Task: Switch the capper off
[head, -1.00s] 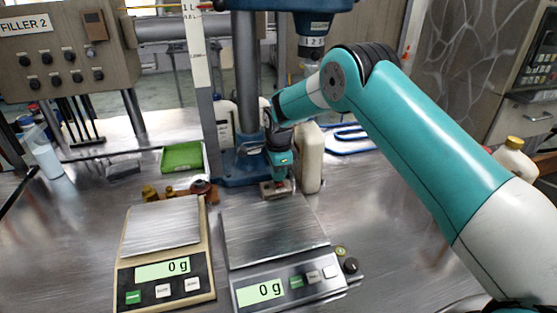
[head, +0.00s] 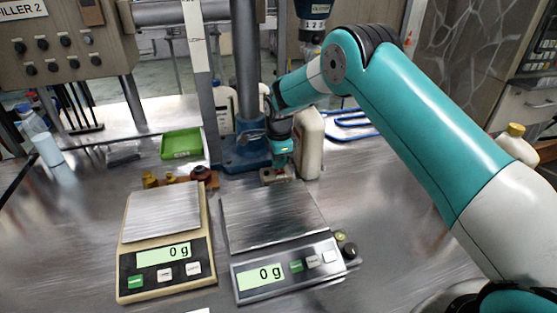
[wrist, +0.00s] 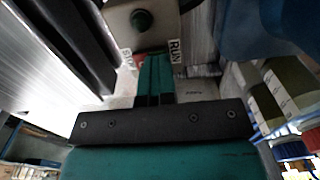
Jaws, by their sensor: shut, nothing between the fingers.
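The capper is a blue stand with a grey column (head: 247,70) and a blue base (head: 240,158) at the back middle of the bench. A small pale switch box (head: 270,178) sits at the front of its base. My gripper (head: 280,167) points down at the box. In the wrist view its green fingers (wrist: 154,62) are together and empty, just short of the knob, between the labels. Contact cannot be told.
A white bottle (head: 310,145) stands close to the right of my gripper. Two scales (head: 160,270) and (head: 285,268), both reading 0 g, lie in front. A green tray (head: 181,143) and brown fittings (head: 180,180) are left of the capper.

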